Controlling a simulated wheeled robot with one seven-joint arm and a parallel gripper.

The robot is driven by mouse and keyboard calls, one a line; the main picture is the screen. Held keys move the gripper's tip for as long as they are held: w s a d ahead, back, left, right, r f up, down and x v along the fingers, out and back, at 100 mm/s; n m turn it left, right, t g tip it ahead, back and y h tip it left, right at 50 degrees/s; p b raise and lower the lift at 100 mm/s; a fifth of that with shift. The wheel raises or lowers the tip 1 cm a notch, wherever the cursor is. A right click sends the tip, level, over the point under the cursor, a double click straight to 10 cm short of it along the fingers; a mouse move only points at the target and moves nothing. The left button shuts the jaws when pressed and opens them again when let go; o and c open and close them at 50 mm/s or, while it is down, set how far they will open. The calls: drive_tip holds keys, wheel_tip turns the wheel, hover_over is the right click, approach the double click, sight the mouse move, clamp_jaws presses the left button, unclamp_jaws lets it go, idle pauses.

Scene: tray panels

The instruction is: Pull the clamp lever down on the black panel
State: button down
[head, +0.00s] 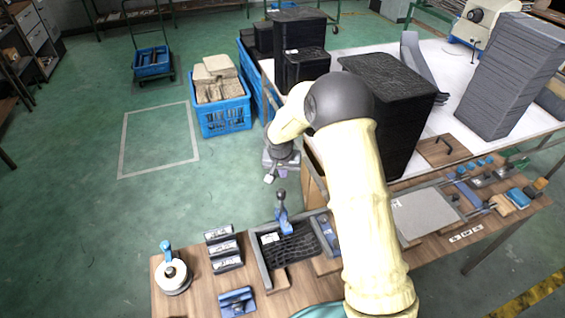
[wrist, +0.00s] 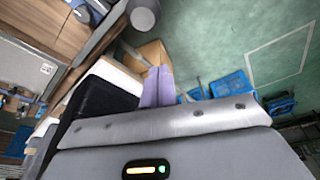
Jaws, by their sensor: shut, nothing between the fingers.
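The black panel (head: 293,248) lies in a grey-edged tray on the wooden bench in the head view. Its clamp lever (head: 283,217) is blue with a dark knob and stands upright at the panel's far edge. My gripper (head: 269,178) is shut and empty, above and beyond the lever's knob, apart from it in the picture. The wrist view shows its two pale purple fingers (wrist: 158,86) together. A rounded grey knob and a shaft show at the top of the wrist view; I cannot tell surely whether they are the lever.
A round white device with a blue handle (head: 172,274) and a rack of dark blocks (head: 223,250) stand left on the bench. My arm covers the bench's middle. Black stacks (head: 392,110) stand beyond on a white table. Blue crates (head: 222,116) sit on the green floor.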

sight(281, 202)
drive_tip(key=s, duration=0.1)
drive_tip(key=s+f+p, duration=0.2)
drive_tip(key=shift+s+a, duration=0.15)
drive_tip(key=shift+a, duration=0.1)
drive_tip(key=shift+s+a+b, duration=0.1)
drive_tip(key=shift+b, duration=0.85)
drive_tip(key=shift+t, duration=0.3)
